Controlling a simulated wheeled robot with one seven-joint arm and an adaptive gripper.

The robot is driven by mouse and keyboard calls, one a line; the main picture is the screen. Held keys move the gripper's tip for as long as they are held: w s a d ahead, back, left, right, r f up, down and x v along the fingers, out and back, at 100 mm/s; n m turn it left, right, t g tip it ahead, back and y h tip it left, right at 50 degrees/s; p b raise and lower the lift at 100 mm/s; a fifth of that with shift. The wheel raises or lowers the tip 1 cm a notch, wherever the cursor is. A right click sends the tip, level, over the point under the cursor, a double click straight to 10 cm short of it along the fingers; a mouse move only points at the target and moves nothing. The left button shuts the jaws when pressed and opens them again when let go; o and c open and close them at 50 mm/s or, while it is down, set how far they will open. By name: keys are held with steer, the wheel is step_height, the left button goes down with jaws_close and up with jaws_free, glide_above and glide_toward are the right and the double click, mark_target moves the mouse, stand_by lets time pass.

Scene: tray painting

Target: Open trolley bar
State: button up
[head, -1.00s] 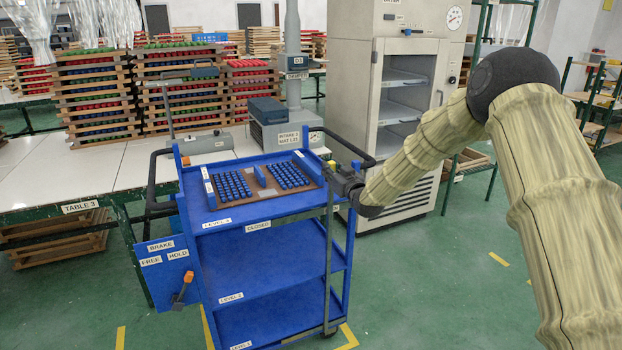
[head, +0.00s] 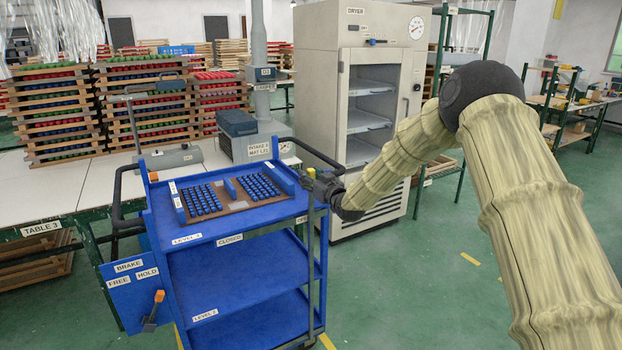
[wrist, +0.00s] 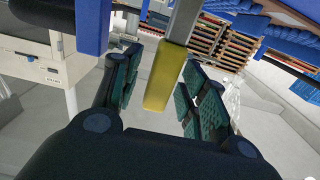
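The trolley bar (head: 311,250) is a grey-green upright post at the front right corner of the blue trolley (head: 235,270). It stands beside the OPEN label (head: 301,219); the CLOSED label (head: 229,239) is mid-front on the top edge. The bar has a yellow grip (head: 311,173) at its top. My gripper (head: 318,182) is at this grip, reaching in from the right. In the wrist view the yellow grip (wrist: 166,76) is between the two fingers of my gripper (wrist: 163,90). The fingers are apart, with a gap visible beside the grip.
A tray of blue pieces (head: 228,204) lies on the trolley's top level. The brake panel (head: 133,290) hangs at its left. The dryer (head: 318,60) stands behind on the right, and Table 3 (head: 105,185) is behind on the left. Green floor is free at right.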

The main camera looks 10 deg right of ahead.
steer(key=shift+s, duration=0.1)
steer(key=v, duration=1.2)
